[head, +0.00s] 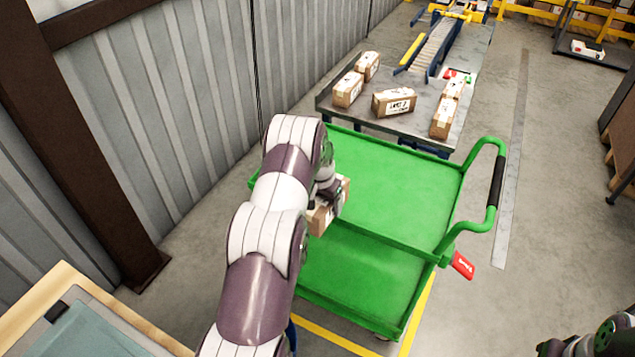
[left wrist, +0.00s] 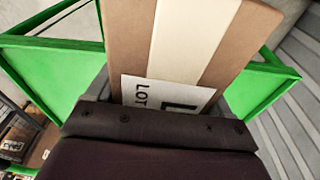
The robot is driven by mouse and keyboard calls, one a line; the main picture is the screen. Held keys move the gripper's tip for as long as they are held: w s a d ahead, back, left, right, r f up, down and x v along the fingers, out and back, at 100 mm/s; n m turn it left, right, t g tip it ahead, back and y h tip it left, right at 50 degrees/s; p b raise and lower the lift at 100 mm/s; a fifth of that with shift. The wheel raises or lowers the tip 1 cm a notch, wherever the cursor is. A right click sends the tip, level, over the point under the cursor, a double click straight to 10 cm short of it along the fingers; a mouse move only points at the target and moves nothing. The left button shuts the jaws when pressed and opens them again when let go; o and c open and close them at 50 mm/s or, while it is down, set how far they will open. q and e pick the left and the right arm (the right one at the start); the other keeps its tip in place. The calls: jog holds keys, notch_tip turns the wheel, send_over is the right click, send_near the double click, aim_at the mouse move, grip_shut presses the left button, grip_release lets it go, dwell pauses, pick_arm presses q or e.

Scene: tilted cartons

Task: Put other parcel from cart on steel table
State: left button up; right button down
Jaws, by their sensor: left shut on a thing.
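My left gripper (head: 328,190) is shut on a brown carton parcel (head: 318,221) above the left side of the green cart (head: 400,190). In the left wrist view the parcel (left wrist: 208,40) fills the jaws and shows a pale tape strip and a white label with "LOT" print. The arm hides part of the parcel in the head view. The cart's visible decks look empty. The steel table (head: 425,124) stands beyond the cart and carries several brown parcels (head: 394,102). Part of my right arm (head: 600,338) shows at the bottom right; its fingertips are not clear.
A corrugated wall (head: 190,100) and brown post run along the left. A roller conveyor (head: 436,45) meets the table's far end. The cart's handle (head: 495,181) sticks out at right. Bare table surface shows along its near edge and between parcels.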

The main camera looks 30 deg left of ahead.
pick_arm(q)
jog(key=s+d+f, duration=0.5)
jog(key=s+d, duration=0.2)
jog(key=d, duration=0.2)
jog(key=s+d+f, duration=0.5)
jog(key=s+d, duration=0.1)
jog(key=d, duration=0.4)
jog(key=shift+s, duration=0.35)
